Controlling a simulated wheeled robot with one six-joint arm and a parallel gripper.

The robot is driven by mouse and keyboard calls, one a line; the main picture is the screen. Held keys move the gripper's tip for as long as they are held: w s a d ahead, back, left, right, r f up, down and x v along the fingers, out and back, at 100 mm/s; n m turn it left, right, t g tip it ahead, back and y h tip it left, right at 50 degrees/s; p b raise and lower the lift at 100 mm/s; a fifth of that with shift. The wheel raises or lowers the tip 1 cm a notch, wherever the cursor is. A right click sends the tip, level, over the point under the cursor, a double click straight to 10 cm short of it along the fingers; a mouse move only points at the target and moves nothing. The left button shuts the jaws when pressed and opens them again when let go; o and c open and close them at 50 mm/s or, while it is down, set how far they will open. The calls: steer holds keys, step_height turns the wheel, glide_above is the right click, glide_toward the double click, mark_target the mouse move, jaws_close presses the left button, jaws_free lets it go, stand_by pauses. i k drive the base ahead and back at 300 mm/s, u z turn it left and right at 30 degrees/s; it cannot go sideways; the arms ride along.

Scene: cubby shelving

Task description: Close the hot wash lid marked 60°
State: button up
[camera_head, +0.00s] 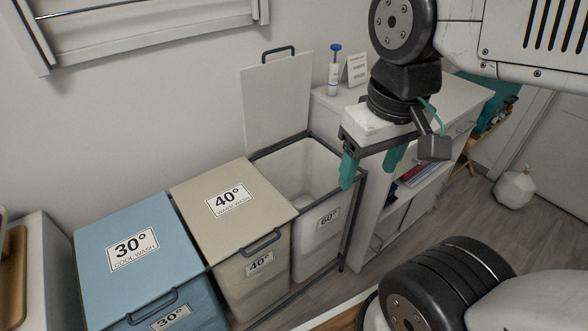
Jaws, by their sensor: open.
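The hot wash lid (276,102) is a pale panel standing open, upright against the wall, with a dark handle (278,54) at its top edge. Below it is the open off-white bin (309,239) with a 60° label on its front. My gripper (371,170) has teal fingers pointing down, apart and empty. In the picture it is to the right of the raised lid and by the bin's right rim. It appears clear of the lid.
The beige 40° bin lid (230,205) and the blue 30° bin lid (135,245) are shut, in a row to the left. A white shelf unit (440,120) stands right of the bins, with a blue-capped bottle (334,75) and a small card (356,68) on top. A white bag (514,188) sits on the floor.

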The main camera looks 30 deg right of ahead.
mark_target(274, 94)
steer(key=z, duration=1.85)
steer(key=i, duration=0.55)
steer(key=u, duration=1.9)
steer(key=i, duration=0.5)
steer(key=z, duration=0.05)
